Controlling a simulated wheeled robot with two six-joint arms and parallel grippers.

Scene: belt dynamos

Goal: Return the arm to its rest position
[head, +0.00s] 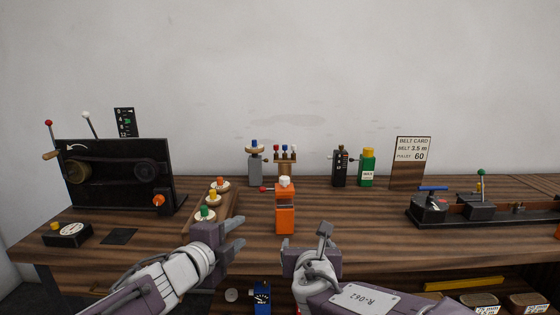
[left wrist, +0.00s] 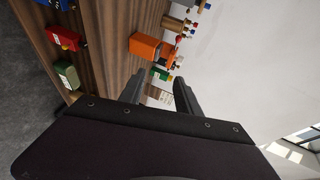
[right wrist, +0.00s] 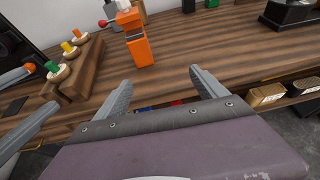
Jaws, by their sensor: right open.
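My left gripper (head: 236,234) is open and empty above the front edge of the bench, left of the middle. Its two fingers stand apart in the left wrist view (left wrist: 158,92). My right gripper (head: 324,242) is open and empty, to the right of the left one and also over the front edge. Its fingers stand apart in the right wrist view (right wrist: 160,92) with nothing between them. An orange device (head: 285,210) with a white top and a red knob stands upright on the bench behind the two grippers, touched by neither.
The bench (head: 360,220) is clear right of the orange device. A wooden rack (head: 228,212) with coloured knobs lies behind my left gripper. A black belt machine (head: 115,175) stands at left, a lever mechanism (head: 475,207) at right. A blue device (head: 262,294) and boxes are below.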

